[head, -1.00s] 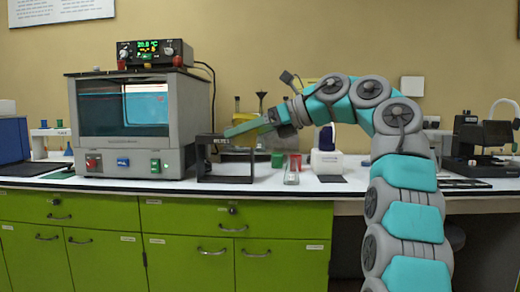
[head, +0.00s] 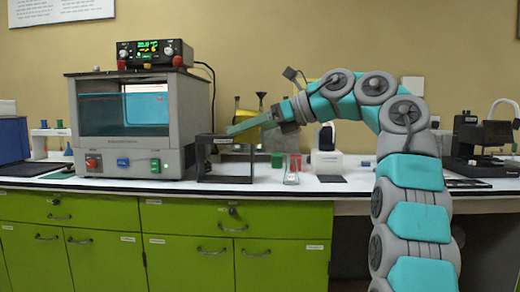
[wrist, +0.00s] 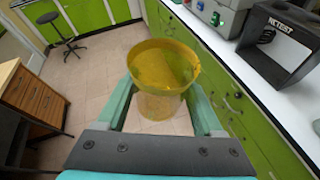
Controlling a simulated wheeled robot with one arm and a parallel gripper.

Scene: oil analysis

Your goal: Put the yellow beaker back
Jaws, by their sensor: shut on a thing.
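The yellow beaker (wrist: 163,70) is a see-through amber cup, seen in the wrist view with its open rim up. My gripper (wrist: 163,98) is shut on it, with one teal finger on each side of its wall. In the head view my gripper (head: 250,125) reaches left, level with the top of the black frame and in front of the back wall.
A black open frame (head: 225,178) stands on the white counter; it also shows in the wrist view (wrist: 285,45). Left of it is a grey glass-fronted oven (head: 140,125). A green block (head: 277,160) and a small clear vessel (head: 292,172) stand to its right.

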